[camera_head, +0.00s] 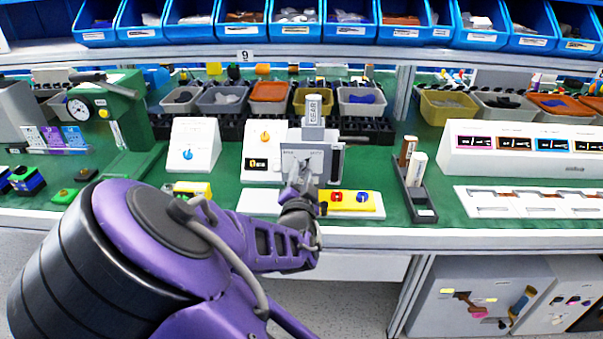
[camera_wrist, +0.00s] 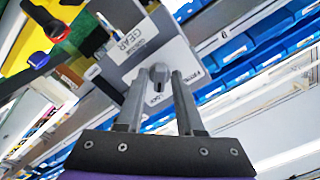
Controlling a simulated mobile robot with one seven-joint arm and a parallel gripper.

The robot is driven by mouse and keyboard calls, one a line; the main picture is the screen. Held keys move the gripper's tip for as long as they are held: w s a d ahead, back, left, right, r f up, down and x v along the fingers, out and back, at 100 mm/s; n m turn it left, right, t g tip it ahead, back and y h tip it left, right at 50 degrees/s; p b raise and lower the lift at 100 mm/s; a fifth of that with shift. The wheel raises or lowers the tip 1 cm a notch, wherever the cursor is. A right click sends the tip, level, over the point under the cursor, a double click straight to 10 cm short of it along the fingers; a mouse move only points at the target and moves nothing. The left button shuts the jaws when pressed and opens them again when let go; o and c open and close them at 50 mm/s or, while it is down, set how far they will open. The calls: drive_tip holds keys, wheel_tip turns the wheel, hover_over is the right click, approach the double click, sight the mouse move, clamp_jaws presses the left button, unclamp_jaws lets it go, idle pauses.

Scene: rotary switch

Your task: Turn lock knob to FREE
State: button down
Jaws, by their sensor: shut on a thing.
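The lock knob (camera_wrist: 159,74) is a small grey knob on a light grey panel (camera_wrist: 125,55) marked GEAR, with the word LOCK partly visible below the knob. My gripper (camera_wrist: 158,82) has one finger on each side of the knob and is shut on it. In the head view, my gripper (camera_head: 301,178) reaches the front of the grey unit (camera_head: 318,137) that carries a GEAR sign on top. The knob is hidden there behind the gripper.
A white box with a blue dial (camera_head: 194,146) stands to the left. A yellow box with red and blue buttons (camera_head: 350,201) lies close to the right of my gripper. A dark holder (camera_head: 415,190) and a white display panel (camera_head: 525,150) are further right. Blue bins (camera_head: 295,22) line the shelf above.

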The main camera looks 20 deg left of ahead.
drive_tip(key=n, duration=0.4)
drive_tip(key=shift+n, duration=0.3)
drive_tip(key=n+p, duration=0.1)
drive_tip(key=n, duration=0.3)
drive_tip(key=shift+n, duration=0.3)
drive_tip(key=n+p, duration=0.1)
drive_tip(key=n, duration=0.3)
drive_tip(key=shift+n+p, duration=0.55)
drive_tip(key=shift+n, duration=1.55)
drive_tip(key=shift+d, duration=0.1)
drive_tip(key=c, duration=0.8)
unclamp_jaws()
drive_tip(key=shift+c, duration=0.2)
